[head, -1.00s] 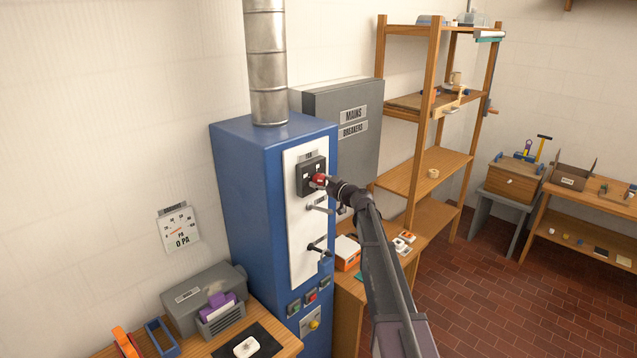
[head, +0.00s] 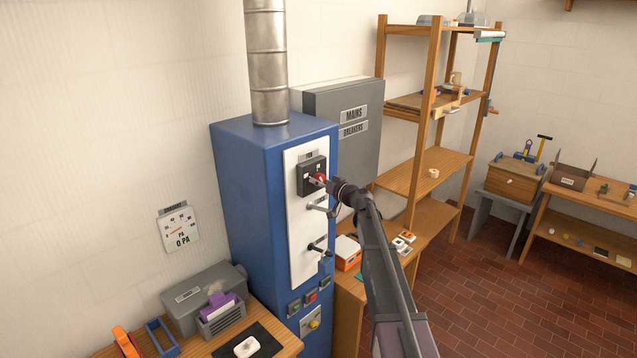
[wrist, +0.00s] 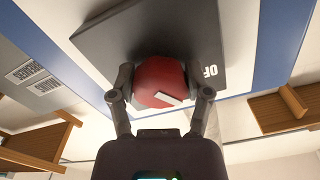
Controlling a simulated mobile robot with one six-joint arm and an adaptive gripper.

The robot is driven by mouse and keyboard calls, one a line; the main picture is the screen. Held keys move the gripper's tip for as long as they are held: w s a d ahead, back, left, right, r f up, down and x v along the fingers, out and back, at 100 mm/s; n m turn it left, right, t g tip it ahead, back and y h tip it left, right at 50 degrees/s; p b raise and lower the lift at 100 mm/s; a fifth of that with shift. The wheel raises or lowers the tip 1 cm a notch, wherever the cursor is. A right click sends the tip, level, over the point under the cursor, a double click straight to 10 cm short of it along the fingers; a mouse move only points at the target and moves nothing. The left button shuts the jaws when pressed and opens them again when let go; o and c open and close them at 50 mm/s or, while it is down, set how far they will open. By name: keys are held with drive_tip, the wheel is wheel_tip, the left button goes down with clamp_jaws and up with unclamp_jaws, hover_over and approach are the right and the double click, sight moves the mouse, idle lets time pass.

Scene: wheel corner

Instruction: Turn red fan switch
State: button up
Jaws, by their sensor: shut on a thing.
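The red fan switch (head: 318,179) is a round red knob on a dark square plate (head: 305,170) near the top of the white panel on the blue cabinet. In the wrist view the red knob (wrist: 158,82) has a pale pointer mark, and part of a label reading "OF" shows on the plate beside it. My gripper (head: 327,183) is at the knob. In the wrist view its two fingers (wrist: 160,92) close on opposite sides of the knob. The arm hides part of the panel's right side.
Two levers (head: 318,207) stick out of the white panel (head: 299,235) below the switch. Buttons (head: 310,297) sit lower on the blue cabinet (head: 240,200). A grey breaker box (head: 350,150) is behind it. A wooden shelf (head: 425,175) stands right of my arm.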

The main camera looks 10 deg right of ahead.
drive_tip(key=m, duration=0.5)
drive_tip(key=shift+s+a, duration=0.15)
drive_tip(key=shift+a, duration=0.05)
drive_tip(key=m, duration=0.6)
drive_tip(key=shift+r, duration=0.15)
drive_tip(key=shift+m, duration=0.3)
drive_tip(key=o, duration=1.2)
drive_tip(key=shift+c, duration=0.2)
drive_tip(key=shift+s, duration=0.1)
drive_tip(key=v, duration=1.2)
